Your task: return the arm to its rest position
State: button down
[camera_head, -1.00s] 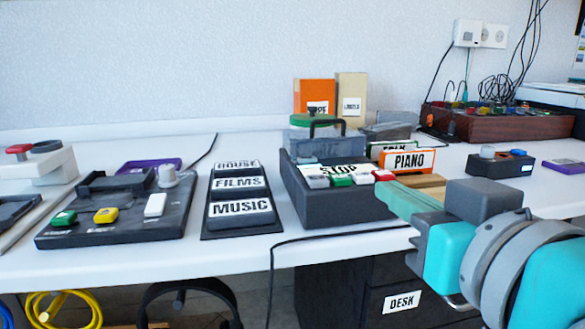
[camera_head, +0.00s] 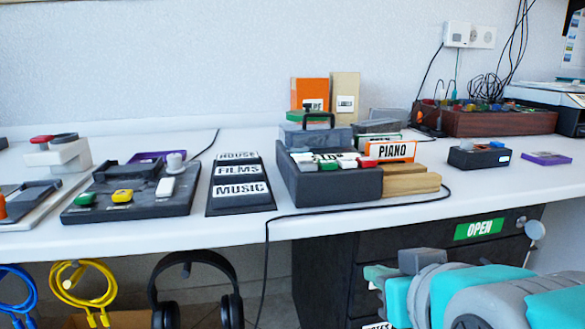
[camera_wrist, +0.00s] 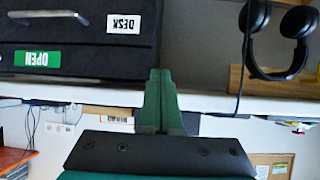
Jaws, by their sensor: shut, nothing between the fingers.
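My gripper (camera_head: 374,272) is at the lower right of the head view, below the front edge of the white desk and in front of the dark drawer unit. My teal and grey arm reaches in from the lower right corner. In the wrist view my gripper (camera_wrist: 161,75) shows two green fingers pressed together with nothing between them. That view is upside down, with the drawer unit (camera_wrist: 85,35) at the upper left and the headphones (camera_wrist: 283,38) at the upper right.
The white desk (camera_head: 236,236) carries button boxes, a HOUSE/FILMS/MUSIC rack (camera_head: 240,189), a dark box with coloured buttons (camera_head: 330,188) and a PIANO card (camera_head: 390,151). Black headphones (camera_head: 196,258) and yellow cable (camera_head: 84,290) hang below. The drawer unit (camera_head: 340,262) has an OPEN label.

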jog(key=s+d+f+m+g+h, duration=0.15)
jog(key=f+g, duration=0.25)
jog(key=f, duration=0.5)
jog(key=s+d+f+n+g, duration=0.1)
jog(key=s+f+g, duration=0.15)
jog(key=f, duration=0.55)
jog(key=s+d+f+m+g, duration=0.1)
jog(key=s+d+f+g, duration=0.1)
jog(key=s+f+g, duration=0.6)
notch_tip(320, 180, up, 15)
jog(key=t+p, duration=0.1)
jog(key=p, duration=1.4)
jog(key=shift+s+a, duration=0.25)
jog(key=shift+s, duration=0.15)
